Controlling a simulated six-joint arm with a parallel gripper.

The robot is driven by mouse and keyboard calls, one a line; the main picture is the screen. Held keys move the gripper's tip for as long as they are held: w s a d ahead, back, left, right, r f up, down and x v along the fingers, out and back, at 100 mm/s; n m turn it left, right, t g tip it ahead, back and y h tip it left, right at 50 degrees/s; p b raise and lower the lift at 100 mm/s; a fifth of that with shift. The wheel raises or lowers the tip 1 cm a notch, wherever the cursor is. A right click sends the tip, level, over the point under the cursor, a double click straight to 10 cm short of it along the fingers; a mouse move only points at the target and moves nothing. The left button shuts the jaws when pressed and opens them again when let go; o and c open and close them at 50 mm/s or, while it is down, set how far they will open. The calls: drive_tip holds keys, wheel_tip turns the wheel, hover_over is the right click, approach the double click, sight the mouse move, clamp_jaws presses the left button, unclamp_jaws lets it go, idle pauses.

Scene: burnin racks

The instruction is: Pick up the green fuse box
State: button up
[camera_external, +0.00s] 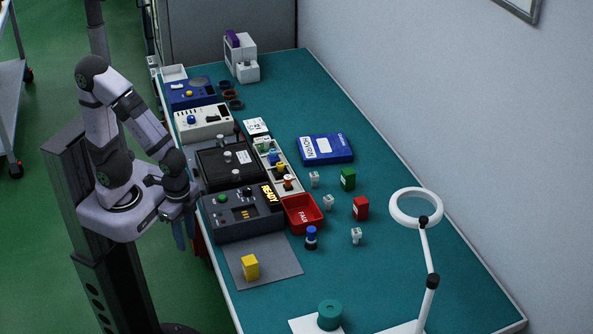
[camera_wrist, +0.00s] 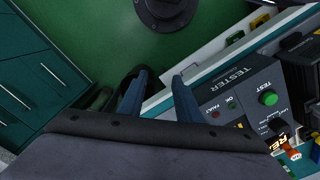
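The green fuse box (camera_external: 348,179) stands upright on the teal bench, right of the blue box and behind the red block. It does not show in the wrist view. My gripper (camera_external: 184,236) hangs pointing down beside the bench's left edge, far from the green fuse box. In the wrist view my gripper (camera_wrist: 159,88) has its two blue-grey fingers apart with nothing between them. The floor and the bench edge show beyond the fingertips.
The tester (camera_external: 240,212) stands between my gripper and the fuse box; it also shows in the wrist view (camera_wrist: 240,100). Near the fuse box are a red block (camera_external: 360,208), small clear-grey parts (camera_external: 328,202), a blue box (camera_external: 325,149) and a red bin (camera_external: 302,228). A ring lamp (camera_external: 416,222) stands front right.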

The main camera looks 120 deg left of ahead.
idle(0.4)
drive_tip(key=o, duration=0.5)
drive_tip(key=shift+w, duration=0.1)
